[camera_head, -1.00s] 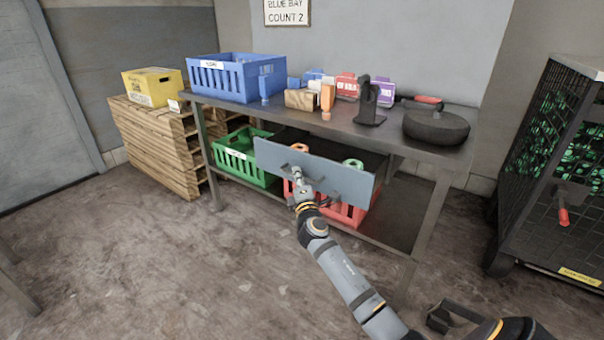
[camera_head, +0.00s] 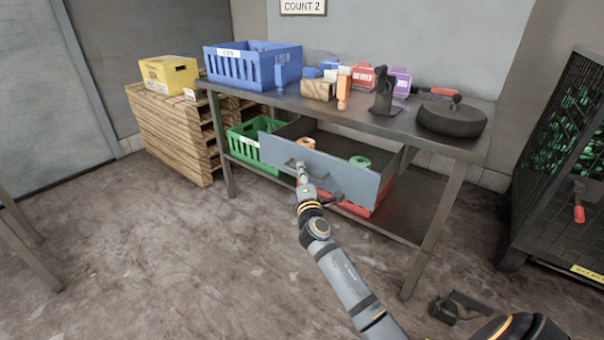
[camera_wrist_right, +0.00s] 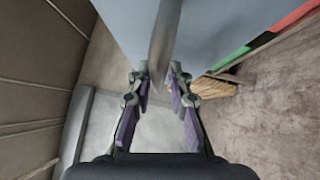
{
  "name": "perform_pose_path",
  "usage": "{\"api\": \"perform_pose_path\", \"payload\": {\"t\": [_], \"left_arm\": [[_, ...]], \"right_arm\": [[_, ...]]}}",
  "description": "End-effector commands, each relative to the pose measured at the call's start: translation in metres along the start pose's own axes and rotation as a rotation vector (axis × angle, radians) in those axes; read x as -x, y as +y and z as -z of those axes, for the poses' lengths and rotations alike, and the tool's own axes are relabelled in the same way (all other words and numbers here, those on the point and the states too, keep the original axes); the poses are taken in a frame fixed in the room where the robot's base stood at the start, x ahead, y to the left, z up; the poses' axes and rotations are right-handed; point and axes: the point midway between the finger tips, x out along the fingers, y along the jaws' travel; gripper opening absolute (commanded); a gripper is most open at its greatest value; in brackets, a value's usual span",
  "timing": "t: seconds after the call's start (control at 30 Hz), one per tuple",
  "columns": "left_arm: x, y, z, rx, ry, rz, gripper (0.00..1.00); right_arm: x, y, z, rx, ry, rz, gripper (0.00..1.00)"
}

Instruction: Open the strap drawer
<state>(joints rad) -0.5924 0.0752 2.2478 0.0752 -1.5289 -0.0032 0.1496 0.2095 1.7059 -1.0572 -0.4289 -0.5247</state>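The drawer has a plain blue-grey front (camera_head: 345,180) and hangs under the table. It stands partly open, with its dark inside showing behind the front. My right gripper (camera_head: 302,172) is at the left part of the front, at the drawer handle (camera_head: 328,196). In the right wrist view the grey handle bar (camera_wrist_right: 164,45) runs between the purple-padded fingertips of my right gripper (camera_wrist_right: 160,82), which are closed in around it. The exact contact is partly hidden. My left gripper is not in view.
The table (camera_head: 300,100) holds a blue crate (camera_head: 225,71), small boxes, a black stand (camera_head: 384,100) and a dark round item (camera_head: 452,119). A green crate (camera_head: 240,150) and a red crate (camera_head: 383,197) are below. A mesh cage (camera_head: 545,190) stands right.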

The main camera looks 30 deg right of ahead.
Motion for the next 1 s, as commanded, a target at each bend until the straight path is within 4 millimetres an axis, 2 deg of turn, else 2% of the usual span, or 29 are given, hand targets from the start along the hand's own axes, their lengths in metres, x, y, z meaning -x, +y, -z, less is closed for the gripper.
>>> {"api": "perform_pose_path", "payload": {"t": [0.07,0.33,0.43,0.57,0.8,1.0], "left_arm": [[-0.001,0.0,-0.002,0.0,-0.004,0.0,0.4],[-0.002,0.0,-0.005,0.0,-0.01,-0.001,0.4],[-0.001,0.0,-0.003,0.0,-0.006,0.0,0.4],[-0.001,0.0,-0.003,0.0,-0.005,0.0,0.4],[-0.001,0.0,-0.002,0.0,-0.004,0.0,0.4],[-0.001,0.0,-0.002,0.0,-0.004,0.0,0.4]], "right_arm": [[0.0,0.0,0.0,0.0,0.0,-0.001,0.34],[0.0,0.001,0.0,0.0,0.0,-0.002,0.34],[0.006,0.001,0.0,0.0,0.001,-0.002,0.34],[0.032,-0.001,0.0,0.0,0.001,0.001,0.34],[0.09,-0.001,0.0,-0.001,0.001,0.002,0.34],[0.116,0.0,0.0,-0.001,0.0,0.0,0.34]]}}
